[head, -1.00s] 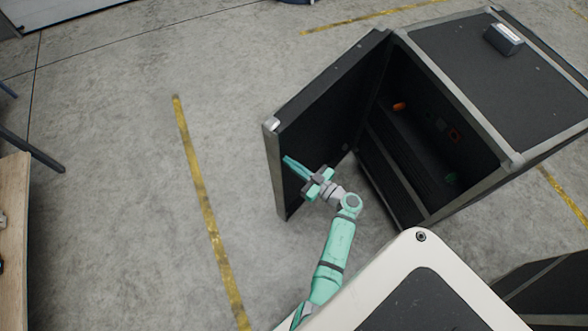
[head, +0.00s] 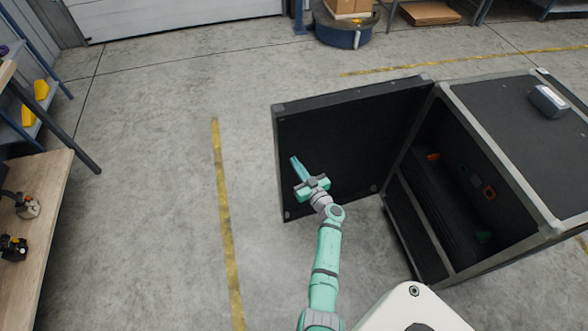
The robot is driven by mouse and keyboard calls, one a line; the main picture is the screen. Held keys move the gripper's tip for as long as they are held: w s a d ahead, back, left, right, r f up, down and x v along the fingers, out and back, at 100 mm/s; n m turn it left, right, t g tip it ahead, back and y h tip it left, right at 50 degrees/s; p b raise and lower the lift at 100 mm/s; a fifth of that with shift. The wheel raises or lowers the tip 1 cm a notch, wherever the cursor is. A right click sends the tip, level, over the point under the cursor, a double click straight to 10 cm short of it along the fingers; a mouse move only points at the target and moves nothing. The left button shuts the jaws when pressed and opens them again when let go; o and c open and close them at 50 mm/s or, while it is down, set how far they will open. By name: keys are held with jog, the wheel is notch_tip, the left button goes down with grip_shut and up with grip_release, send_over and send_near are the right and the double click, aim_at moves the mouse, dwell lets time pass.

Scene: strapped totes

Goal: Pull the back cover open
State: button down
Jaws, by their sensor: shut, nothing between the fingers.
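The back cover (head: 345,135) is a dark panel with a grey metal edge. I cannot tell whether the fingertips touch the panel.
Small orange (head: 433,157) and green (head: 483,237) items show inside the case. A grey box (head: 547,101) sits on its top. A wooden bench (head: 40,235) stands at the left. The floor between bench and cover is clear, with a yellow line (head: 225,215).

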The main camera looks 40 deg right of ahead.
jog(key=a+v, duration=0.2)
jog(key=v, duration=1.1)
jog(key=shift+a, duration=0.4)
